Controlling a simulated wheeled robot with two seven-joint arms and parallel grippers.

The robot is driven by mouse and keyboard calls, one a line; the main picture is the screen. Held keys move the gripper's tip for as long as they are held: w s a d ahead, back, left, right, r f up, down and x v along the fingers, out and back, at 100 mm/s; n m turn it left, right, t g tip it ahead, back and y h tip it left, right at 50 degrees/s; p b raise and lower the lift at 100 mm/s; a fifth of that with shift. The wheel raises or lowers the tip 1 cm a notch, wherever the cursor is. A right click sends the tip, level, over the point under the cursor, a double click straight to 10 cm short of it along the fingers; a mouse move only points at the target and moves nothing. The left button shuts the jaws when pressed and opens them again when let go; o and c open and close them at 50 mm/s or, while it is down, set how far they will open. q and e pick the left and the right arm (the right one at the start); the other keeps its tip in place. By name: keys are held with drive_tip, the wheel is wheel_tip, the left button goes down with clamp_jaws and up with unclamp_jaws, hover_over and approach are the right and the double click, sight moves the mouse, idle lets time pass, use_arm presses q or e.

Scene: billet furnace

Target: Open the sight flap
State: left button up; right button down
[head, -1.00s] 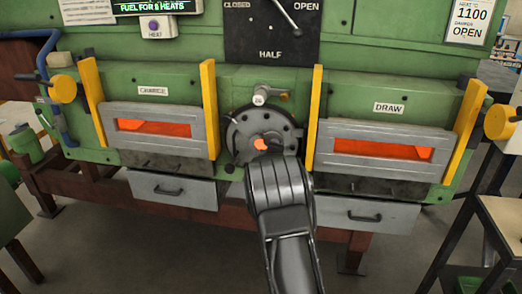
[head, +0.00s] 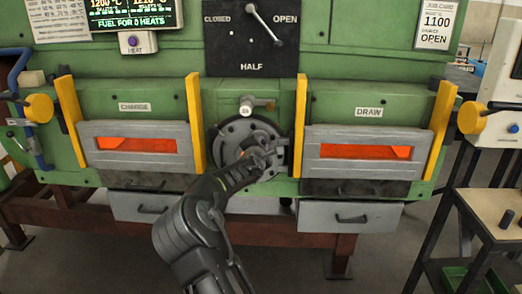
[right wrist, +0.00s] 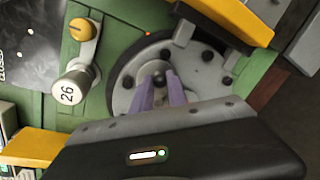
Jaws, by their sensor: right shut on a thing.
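The sight flap appears to be the light grey disc on the round bolted port (head: 236,140), low in the middle of the green furnace front; this disc also shows in the right wrist view (right wrist: 126,93). My right gripper (head: 262,158) reaches it from below and hides part of the port. In the right wrist view my right gripper (right wrist: 160,84) has its purple fingers shut around a small dark knob (right wrist: 159,76) in front of the disc. I cannot tell how far the flap is turned. My left gripper is not in view.
Yellow posts (head: 301,125) (head: 194,120) stand on both sides of the port. A white knob marked 26 (right wrist: 70,94) with a brass-ended lever sits above it. The CHARGE door (head: 138,145) and DRAW door (head: 365,152) flank it. A drawer (head: 350,216) lies below right.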

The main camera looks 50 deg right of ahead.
drive_tip(key=shift+w+a+r+n+b, duration=0.2)
drive_tip(key=shift+r+n+b, duration=0.15)
drive_tip(key=shift+n, duration=0.35)
drive_tip(key=shift+h, duration=0.3)
drive_tip(key=c, duration=1.3)
unclamp_jaws()
drive_tip(key=b+v, duration=0.2)
drive_tip(key=v, duration=0.5)
drive_tip(key=shift+s+a, duration=0.15)
drive_tip(key=shift+a, duration=0.15)
